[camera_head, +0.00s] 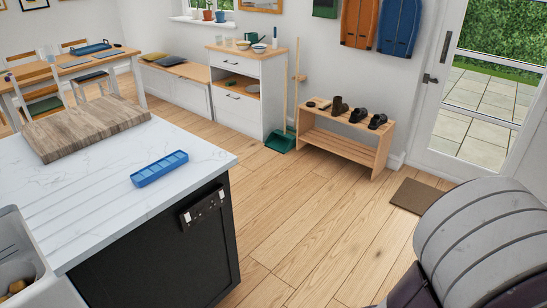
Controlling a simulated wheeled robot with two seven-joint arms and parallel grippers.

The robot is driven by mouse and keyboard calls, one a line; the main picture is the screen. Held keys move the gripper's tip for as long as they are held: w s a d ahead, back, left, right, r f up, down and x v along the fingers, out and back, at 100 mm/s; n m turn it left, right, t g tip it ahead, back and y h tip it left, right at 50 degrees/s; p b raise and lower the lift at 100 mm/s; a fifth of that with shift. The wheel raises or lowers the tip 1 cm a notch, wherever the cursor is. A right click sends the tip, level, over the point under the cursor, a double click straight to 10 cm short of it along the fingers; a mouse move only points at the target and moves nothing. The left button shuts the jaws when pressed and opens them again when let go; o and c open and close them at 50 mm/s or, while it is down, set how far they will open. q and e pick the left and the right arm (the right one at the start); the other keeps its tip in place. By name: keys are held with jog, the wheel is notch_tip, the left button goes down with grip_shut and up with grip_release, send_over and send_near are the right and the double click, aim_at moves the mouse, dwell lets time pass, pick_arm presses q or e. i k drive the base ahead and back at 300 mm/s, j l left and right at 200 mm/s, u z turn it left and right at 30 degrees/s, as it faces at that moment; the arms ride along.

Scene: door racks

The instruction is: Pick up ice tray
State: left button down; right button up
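A blue ice tray (160,168) with a row of compartments lies flat on the white marbled counter (95,205). It is near the counter's right edge, above a dark built-in appliance. Nothing touches it. Neither of my grippers shows in the head view. A grey, rounded part at the lower right seems to be mine, with no fingers visible.
A wooden cutting board (85,127) lies behind the tray. A sink (22,262) is at the lower left. The dark appliance (165,255) fronts the counter. A shoe rack (345,135) stands by the glass door (475,90). The wooden floor between is clear.

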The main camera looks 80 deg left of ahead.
aim_at(147, 174)
jog(key=u, duration=3.7)
